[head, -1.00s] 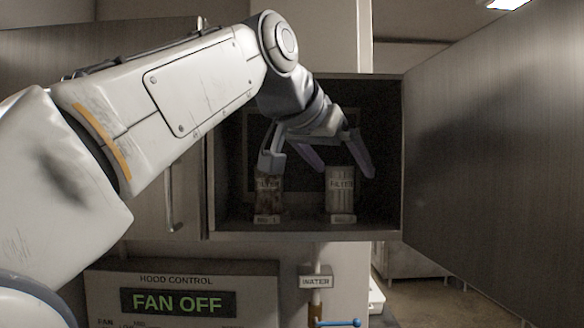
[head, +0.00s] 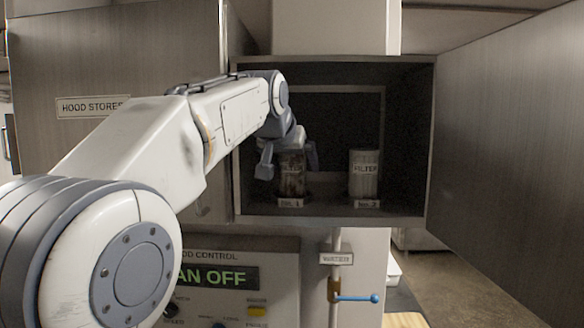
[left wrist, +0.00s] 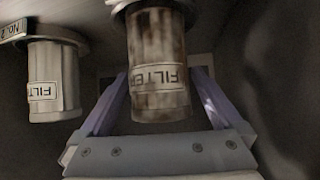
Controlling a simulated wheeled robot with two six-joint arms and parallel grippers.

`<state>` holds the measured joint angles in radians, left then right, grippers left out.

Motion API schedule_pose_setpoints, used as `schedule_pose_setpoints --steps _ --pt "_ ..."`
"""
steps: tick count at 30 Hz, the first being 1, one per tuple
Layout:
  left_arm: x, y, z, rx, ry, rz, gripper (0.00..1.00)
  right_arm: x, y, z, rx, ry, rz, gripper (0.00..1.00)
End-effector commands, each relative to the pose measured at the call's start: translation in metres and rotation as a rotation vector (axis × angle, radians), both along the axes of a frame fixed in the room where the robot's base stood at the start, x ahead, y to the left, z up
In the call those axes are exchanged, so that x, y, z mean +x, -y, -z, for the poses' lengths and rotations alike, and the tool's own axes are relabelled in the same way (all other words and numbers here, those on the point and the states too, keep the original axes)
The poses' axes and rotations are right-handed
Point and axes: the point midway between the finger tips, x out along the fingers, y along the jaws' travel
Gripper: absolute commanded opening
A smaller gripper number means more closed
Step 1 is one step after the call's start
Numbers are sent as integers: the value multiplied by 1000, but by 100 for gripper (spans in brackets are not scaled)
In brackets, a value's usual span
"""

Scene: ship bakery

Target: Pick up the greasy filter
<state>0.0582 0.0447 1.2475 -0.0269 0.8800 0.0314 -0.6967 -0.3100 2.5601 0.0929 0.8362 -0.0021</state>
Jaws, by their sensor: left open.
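The greasy filter (head: 291,178), a brown-stained canister labelled FILTER, stands upright on the left side of the open cupboard, behind a No. 1 tag. A cleaner pale filter (head: 364,174) stands to its right behind a No. 2 tag. My left gripper (head: 288,160) is open, with a finger to each side of the greasy filter's upper part. In the left wrist view, which is upside down, the greasy filter (left wrist: 158,62) appears between the open fingers (left wrist: 157,103), with gaps at both sides. The pale filter (left wrist: 52,78) is outside them. My right gripper is not in view.
The cupboard (head: 330,211) has side walls close around the filters, and its open door (head: 510,150) stands at the right. Below are a hood control panel (head: 240,243) reading FAN OFF and a water pipe with a blue-handled valve (head: 357,298).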

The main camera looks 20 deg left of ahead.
Motion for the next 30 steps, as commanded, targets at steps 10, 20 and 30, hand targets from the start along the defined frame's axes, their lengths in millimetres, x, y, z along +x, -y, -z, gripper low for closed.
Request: schedule_pose_setpoints --steps 10,20,30 --pt "16 -1 10 -1 2 2 100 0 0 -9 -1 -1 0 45" --pt "16 -1 10 0 2 2 1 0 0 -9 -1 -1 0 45" --pt "16 -1 7 0 6 2 1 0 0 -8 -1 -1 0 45"
